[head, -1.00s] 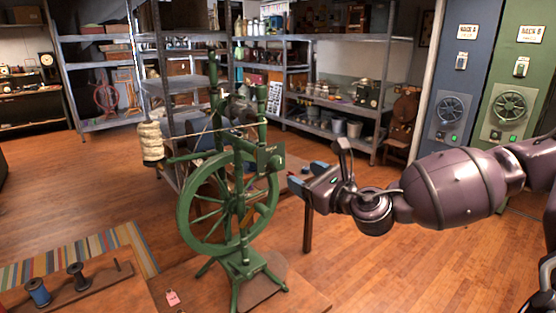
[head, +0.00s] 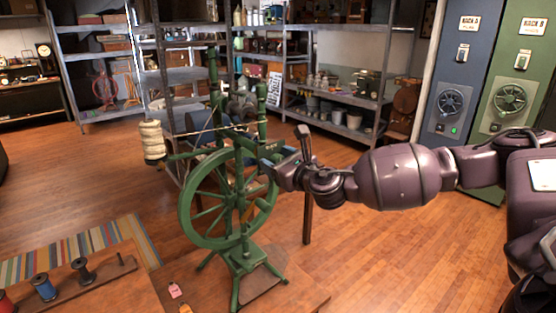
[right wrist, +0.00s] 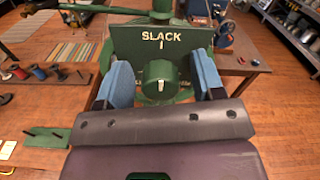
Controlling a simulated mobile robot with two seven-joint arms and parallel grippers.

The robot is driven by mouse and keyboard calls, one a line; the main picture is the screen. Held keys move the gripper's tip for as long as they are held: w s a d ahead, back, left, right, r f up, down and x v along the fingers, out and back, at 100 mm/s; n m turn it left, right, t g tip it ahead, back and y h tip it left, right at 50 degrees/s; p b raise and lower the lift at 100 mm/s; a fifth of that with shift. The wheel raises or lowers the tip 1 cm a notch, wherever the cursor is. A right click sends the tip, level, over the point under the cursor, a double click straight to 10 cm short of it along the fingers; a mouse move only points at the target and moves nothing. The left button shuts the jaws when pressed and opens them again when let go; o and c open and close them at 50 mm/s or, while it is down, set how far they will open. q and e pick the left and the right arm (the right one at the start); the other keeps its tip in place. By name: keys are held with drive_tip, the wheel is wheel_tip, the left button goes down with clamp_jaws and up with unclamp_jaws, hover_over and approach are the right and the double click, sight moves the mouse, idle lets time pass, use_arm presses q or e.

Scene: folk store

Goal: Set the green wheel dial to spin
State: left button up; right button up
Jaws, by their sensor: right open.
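The green spinning wheel (head: 186,215) stands on a wooden platform left of centre in the head view. In the right wrist view its green plate (right wrist: 125,38) reads "SLACK" with a tick below. Under that word is a round green dial (right wrist: 167,70) with a white mark near its lower edge. Other lettering beside the dial is partly hidden and unreadable. My right gripper (right wrist: 164,80) is open, with one blue finger pad on each side of the dial and visible gaps. In the head view my right gripper (head: 267,170) is at the wheel's right side, hiding the dial. My left gripper is not seen.
A rack of thread spools (head: 82,274) and small tags (head: 176,290) lie at the lower left. Metal shelves (head: 340,113) stand behind. Blue (head: 452,75) and green (head: 515,75) cabinets stand at right. The wooden floor between is mostly clear.

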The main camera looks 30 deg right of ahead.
drive_tip(key=shift+c, duration=0.2)
drive_tip(key=c, duration=0.9)
